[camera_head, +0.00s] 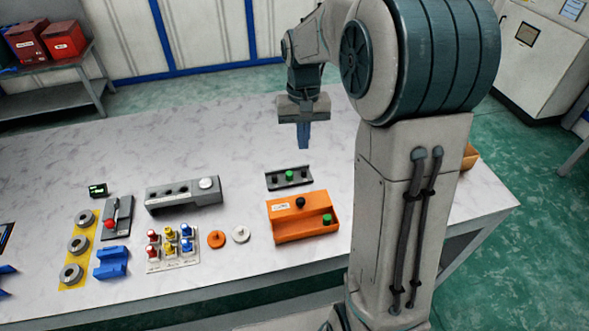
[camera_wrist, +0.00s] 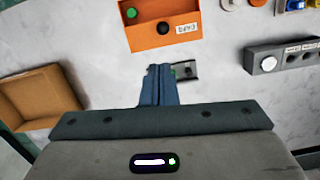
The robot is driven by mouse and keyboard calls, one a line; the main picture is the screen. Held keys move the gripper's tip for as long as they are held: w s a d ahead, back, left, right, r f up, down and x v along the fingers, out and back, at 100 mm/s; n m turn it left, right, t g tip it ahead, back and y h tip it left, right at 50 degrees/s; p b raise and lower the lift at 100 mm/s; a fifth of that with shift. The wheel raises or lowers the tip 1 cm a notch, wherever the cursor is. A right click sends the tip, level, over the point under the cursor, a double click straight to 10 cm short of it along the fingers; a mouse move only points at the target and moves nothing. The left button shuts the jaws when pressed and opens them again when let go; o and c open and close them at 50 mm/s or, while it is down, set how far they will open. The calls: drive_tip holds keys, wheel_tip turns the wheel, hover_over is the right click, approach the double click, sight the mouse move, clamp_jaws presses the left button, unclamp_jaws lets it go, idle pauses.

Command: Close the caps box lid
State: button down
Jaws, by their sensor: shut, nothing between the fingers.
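The caps box (camera_head: 290,236) is an orange box right of centre on the table, with a white label at its left end.
A dark grey holder with a green part (camera_head: 289,178) lies between gripper and box. Left are a grey block (camera_head: 185,194), orange and white discs, and a rack of coloured pieces (camera_head: 172,248). A brown open bin (camera_wrist: 40,105) stands right of the box, partly behind my arm.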

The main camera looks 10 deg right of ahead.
drive_tip(key=w+d+f+g, duration=0.1)
drive_tip(key=w+f+g, duration=0.1)
drive_tip(key=w+f, duration=0.6)
drive_tip(key=p, duration=0.4)
hover_over(300, 195)
drive_tip(key=shift+m, duration=0.4)
wheel_tip(300, 195, down, 10)
drive_tip(key=shift+w+f, duration=0.1)
drive_tip(key=shift+f, duration=0.05)
drive_tip(key=shift+s+a+f, duration=0.1)
drive_tip(key=shift+s+f, duration=0.1)
drive_tip(key=shift+s, duration=0.3)
